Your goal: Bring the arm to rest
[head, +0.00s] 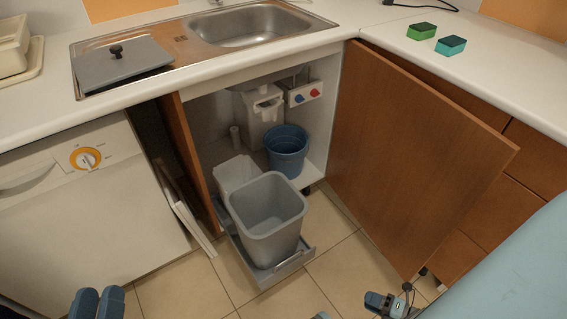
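My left gripper (97,303) shows at the bottom left edge as two dark blue rounded parts side by side, in front of the white dishwasher. The rest of it is cut off by the frame. My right gripper (388,304) shows at the bottom edge, right of centre, above the tiled floor and near the lower corner of the open cabinet door. It is also partly cut off. I cannot tell whether either gripper is open or shut, and I see nothing held in them.
The brown cabinet door (405,165) stands wide open on the right. A grey bin (268,220) stands on a pulled-out tray (292,264) over the floor. A blue bucket (287,152) is inside the cabinet. The dishwasher (85,215) is at left. Green (421,31) and teal (450,45) sponges lie on the counter.

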